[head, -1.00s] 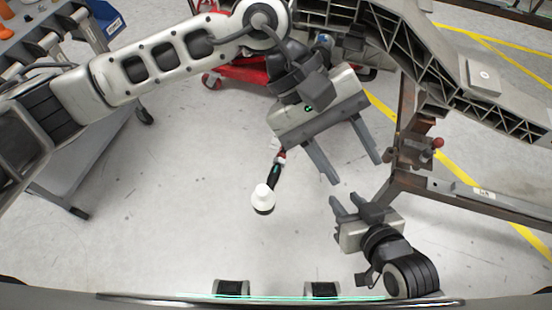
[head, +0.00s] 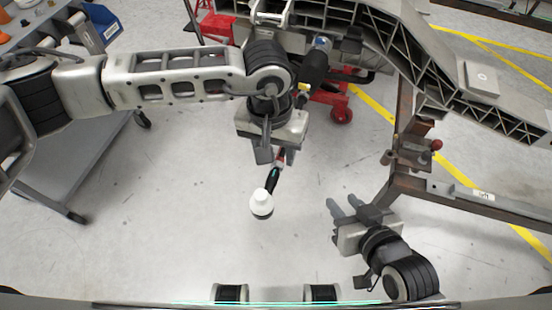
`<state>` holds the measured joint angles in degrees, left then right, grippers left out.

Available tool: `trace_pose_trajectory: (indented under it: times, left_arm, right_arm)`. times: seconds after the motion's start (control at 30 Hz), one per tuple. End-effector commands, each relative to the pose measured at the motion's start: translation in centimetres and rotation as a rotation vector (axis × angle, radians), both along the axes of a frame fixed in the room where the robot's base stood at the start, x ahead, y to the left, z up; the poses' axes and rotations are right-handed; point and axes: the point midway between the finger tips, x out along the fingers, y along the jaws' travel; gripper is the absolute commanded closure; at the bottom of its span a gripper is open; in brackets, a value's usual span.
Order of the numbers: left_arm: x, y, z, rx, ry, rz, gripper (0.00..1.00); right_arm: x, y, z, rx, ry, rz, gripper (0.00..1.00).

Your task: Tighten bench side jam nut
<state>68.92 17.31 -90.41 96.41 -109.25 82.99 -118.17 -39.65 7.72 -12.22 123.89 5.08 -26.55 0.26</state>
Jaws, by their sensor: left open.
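My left gripper (head: 276,157) hangs in the middle of the head view, fingers pointing down the picture, open. Just below its fingers is a slim tool (head: 273,180) with a black and red body and a white rounded end (head: 261,203). I cannot tell whether the fingers touch it. My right gripper (head: 344,204) is at the lower right, open and empty, apart from the tool. A dark cylindrical part (head: 315,65) with blue and yellow ends sits by the grey ribbed chassis (head: 390,45). I cannot make out the jam nut.
A rusty brown stand (head: 408,150) with a red-knobbed clamp (head: 436,145) supports the chassis at right. A red wheeled jack (head: 341,110) is behind my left gripper. A grey cart (head: 75,150) with a blue bin stands left.

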Motion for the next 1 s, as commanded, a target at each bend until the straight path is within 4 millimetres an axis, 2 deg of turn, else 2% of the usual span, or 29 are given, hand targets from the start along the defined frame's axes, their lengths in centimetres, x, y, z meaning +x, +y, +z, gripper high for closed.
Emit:
trace_pose_trajectory:
  times: [0.1,0.3,0.63,0.67,0.8,0.83,1.0]
  left_arm:
    - [-0.1,-0.1,-2.1,0.001,0.002,0.0,0.55]
    - [-0.1,-0.2,-4.0,-0.001,0.0,0.001,0.55]
    - [-0.1,-0.2,-4.4,-0.001,0.0,0.0,0.55]
    - [-0.1,-0.2,-4.4,-0.001,-0.001,0.0,0.58]
    - [-0.1,-0.3,-4.4,-0.001,-0.001,0.0,0.97]
    - [-0.1,-0.2,-4.4,-0.001,-0.001,0.0,1.0]
    - [0.0,-0.2,-4.4,-0.004,0.0,0.001,1.0]
  right_arm:
    - [0.0,0.0,0.1,-0.002,0.002,0.0,0.66]
    - [0.0,0.0,0.0,-0.004,0.002,0.001,0.66]
    - [0.2,0.0,0.0,-0.005,-0.002,0.002,0.66]
    - [0.2,0.0,0.0,-0.005,-0.002,0.002,0.66]
    - [0.2,0.0,0.0,-0.006,-0.001,0.003,0.66]
    - [0.2,0.0,0.0,-0.006,-0.001,0.003,0.66]
    - [0.2,0.0,-0.1,-0.007,0.0,0.003,0.66]
